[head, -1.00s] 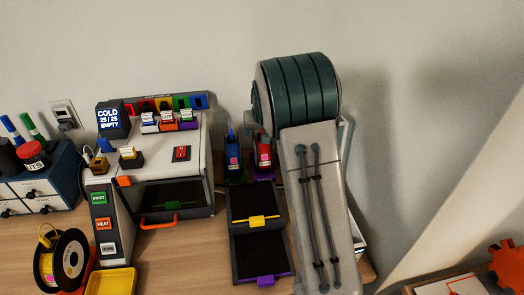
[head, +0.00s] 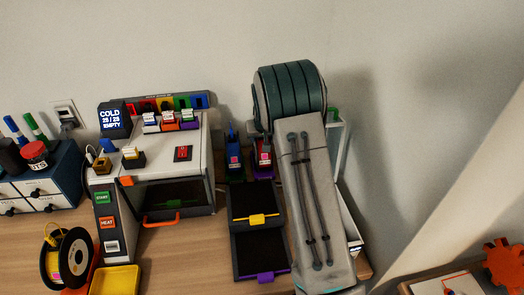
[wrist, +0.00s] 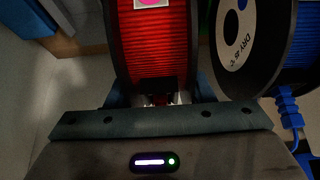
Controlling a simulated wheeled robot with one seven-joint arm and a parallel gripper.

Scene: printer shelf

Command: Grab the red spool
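In the wrist view the red spool (wrist: 156,50) is close in front of my gripper at top centre, with red filament between dark flanges and a pink-marked white label at its top edge. My gripper (wrist: 162,90) has dark blue finger parts apart, one near each lower side of the spool. Whether they press on it cannot be told; the lower end of the spool is partly hidden by the gripper body. In the head view my arm hides the gripper, and the red spool cannot be made out.
A blue spool (wrist: 304,55) with a white-labelled dark flange stands close on the right in the wrist view.

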